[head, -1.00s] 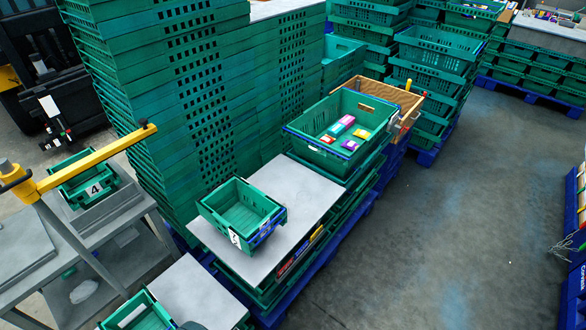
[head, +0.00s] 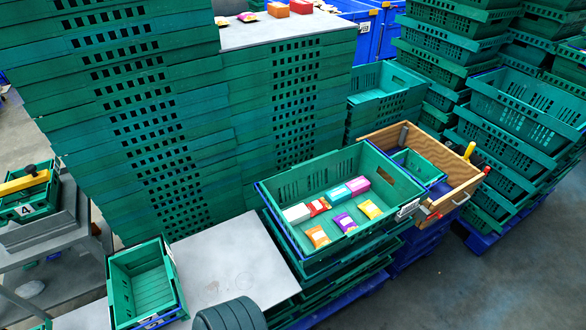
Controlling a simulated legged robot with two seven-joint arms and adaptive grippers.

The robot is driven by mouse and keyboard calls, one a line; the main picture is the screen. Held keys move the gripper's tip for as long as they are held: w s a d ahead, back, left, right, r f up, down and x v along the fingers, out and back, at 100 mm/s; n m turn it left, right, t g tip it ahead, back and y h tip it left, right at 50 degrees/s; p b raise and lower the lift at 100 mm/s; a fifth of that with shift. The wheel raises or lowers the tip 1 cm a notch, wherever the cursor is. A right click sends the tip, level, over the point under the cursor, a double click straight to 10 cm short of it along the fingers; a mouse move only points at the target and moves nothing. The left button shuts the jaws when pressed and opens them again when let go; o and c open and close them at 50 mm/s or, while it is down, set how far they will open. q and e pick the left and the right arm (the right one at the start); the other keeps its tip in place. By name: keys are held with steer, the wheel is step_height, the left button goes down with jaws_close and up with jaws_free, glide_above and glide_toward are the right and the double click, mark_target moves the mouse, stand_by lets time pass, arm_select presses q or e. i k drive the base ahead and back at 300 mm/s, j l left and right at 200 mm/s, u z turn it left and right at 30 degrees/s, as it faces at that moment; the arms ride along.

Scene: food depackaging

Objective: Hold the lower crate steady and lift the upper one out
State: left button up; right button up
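A small empty green crate (head: 145,282) sits at the lower left, on the left part of a grey board (head: 235,262). A blue edge shows along its front and right rim, and I cannot tell whether a second crate is nested under it. A large green crate (head: 325,158) stands on a stack at the centre right, with several small coloured packs in it. Blue shows just under its rim, where another crate seems to lie. Neither of my grippers is in view. A dark ribbed rounded part, perhaps of my arm, shows at the bottom edge.
A wooden box (head: 462,176) with a smaller green crate in it stands right of the large crate. Tall crate stacks (head: 150,120) wall off the back left, and more stacks (head: 520,110) stand at the right. A grey trolley (head: 45,240) is at the far left.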

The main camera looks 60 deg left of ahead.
mark_target(151, 288)
steer(key=i+u, duration=0.1)
steer(key=u, duration=0.4)
steer(key=i+u, duration=0.1)
steer(key=u, duration=0.35)
steer(key=i+l+u, duration=0.1)
steer(key=u, duration=0.4)
steer(key=l+u, duration=0.15)
steer(key=u, duration=0.3)
steer(key=i, duration=0.05)
